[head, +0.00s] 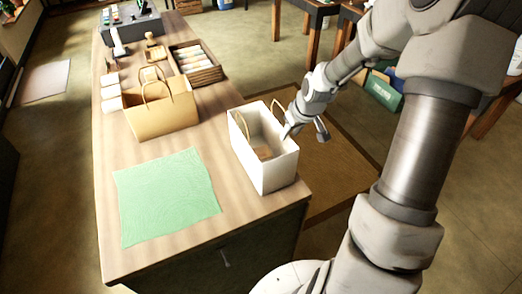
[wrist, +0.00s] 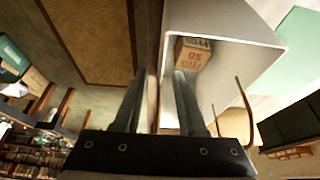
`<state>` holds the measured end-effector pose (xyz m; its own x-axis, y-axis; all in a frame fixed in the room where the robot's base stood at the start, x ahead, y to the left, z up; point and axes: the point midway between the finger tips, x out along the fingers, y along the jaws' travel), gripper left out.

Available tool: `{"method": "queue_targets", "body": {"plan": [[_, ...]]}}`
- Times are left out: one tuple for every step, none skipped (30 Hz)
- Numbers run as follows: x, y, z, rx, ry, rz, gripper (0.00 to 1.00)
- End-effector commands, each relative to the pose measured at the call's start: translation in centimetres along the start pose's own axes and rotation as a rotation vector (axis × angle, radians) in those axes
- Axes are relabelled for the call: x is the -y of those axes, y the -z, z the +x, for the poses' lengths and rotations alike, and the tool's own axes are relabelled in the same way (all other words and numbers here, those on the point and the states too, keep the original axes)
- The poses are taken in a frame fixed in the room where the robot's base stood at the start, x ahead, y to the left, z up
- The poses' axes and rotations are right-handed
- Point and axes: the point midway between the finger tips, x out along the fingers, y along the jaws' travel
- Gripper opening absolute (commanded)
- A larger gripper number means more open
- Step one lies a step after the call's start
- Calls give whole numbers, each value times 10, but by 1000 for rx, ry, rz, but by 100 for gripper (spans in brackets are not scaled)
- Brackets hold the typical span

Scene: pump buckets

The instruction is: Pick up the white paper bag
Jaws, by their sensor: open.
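The white paper bag (head: 278,171) stands upright and open-topped on the wooden counter near its right front corner. It has brown loop handles, and a small brown box (wrist: 192,54) lies inside it. My gripper (head: 305,132) is at the bag's right rim, pointing down. In the wrist view my gripper (wrist: 161,74) is open, with one finger over the bag's inside and the other outside its wall. The bag's white wall (wrist: 240,75) shows there too. Whether either finger touches the wall is unclear.
A green cloth (head: 168,197) lies left of the bag on the counter (head: 235,222). A brown paper bag (head: 165,113) and a wooden crate (head: 207,75) stand farther back. A brown mat (head: 335,165) lies on the floor to the right.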

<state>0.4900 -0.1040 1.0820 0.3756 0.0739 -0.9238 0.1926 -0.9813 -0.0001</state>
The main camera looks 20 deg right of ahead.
Motion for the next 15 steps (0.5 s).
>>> {"method": "queue_targets", "body": {"plan": [[1,0,2,0,1,-1,40],[1,0,4,0,1,-1,40],[1,0,8,1,1,-1,40],[1,0,11,2,2,-1,40],[2,0,16,3,3,-2,40],[2,0,21,3,3,-2,40],[3,1,25,2,3,-2,40],[3,1,30,3,3,-3,40],[2,1,35,2,2,-1,40],[3,1,39,2,3,-1,40],[3,1,42,2,3,-1,40],[2,1,46,2,2,-1,40],[2,1,48,2,1,-1,40],[2,1,50,1,1,-1,40],[2,1,51,0,1,-1,40]]}}
